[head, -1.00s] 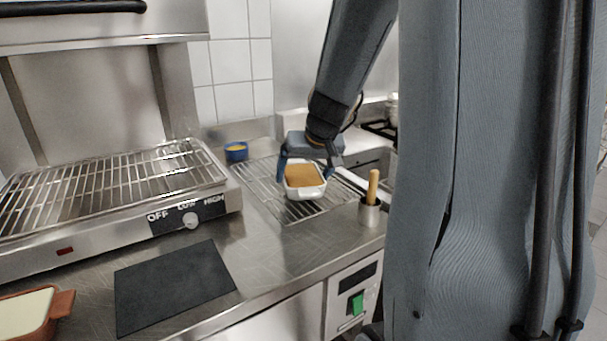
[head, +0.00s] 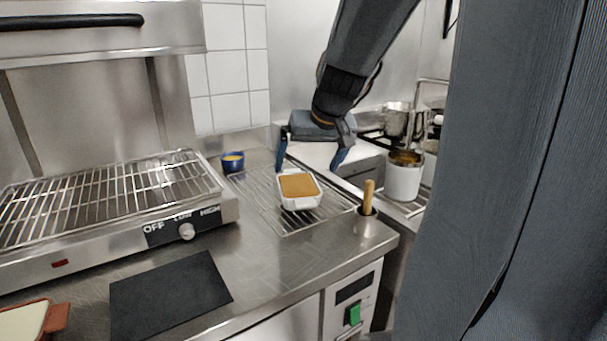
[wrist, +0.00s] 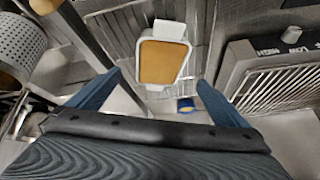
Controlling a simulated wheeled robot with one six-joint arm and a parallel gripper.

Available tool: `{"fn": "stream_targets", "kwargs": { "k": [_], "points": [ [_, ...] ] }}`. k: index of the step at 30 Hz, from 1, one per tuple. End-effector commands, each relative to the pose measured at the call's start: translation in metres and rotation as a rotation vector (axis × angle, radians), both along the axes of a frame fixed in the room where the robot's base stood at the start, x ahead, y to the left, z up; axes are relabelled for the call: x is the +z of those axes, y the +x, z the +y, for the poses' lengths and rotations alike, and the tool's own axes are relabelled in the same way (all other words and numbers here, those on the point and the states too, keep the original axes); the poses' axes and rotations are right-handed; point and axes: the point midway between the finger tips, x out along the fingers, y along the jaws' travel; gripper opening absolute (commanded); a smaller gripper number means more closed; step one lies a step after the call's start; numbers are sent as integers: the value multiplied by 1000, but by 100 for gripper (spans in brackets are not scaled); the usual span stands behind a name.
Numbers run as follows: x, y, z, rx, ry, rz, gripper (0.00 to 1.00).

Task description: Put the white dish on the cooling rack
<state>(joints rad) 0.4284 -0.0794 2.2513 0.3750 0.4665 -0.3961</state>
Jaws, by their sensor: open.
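The white dish (head: 299,203), rectangular with handles and an orange-brown filling, sits on the cooling rack (head: 285,222), a wire grid on the steel counter. In the wrist view the dish (wrist: 163,30) shows beyond my fingertips, with rack wires (wrist: 118,30) around it. My gripper (head: 308,167) is open and empty, above and behind the dish in the head view. In the wrist view its two blue fingers (wrist: 157,80) are spread wide and appear clear of the dish.
A small blue bowl (head: 232,167) stands behind the rack. A steel pot with a wooden-handled tool (head: 367,198) stands to its right. The grill (head: 110,215) and a dark mat (head: 170,294) lie left.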

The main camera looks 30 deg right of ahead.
Motion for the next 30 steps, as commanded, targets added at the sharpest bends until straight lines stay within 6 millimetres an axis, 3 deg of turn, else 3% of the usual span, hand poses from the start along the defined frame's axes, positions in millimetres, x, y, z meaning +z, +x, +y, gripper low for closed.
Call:
{"fn": "stream_targets", "kwargs": {
  "k": [3, 9, 30],
  "points": [
    [14, -8, 0, 0, -1, -3, 99],
    [23, -14, 1, -1, -1, -1, 99],
    [24, -16, -1, -4, 0, 0, 99]
  ]
}}
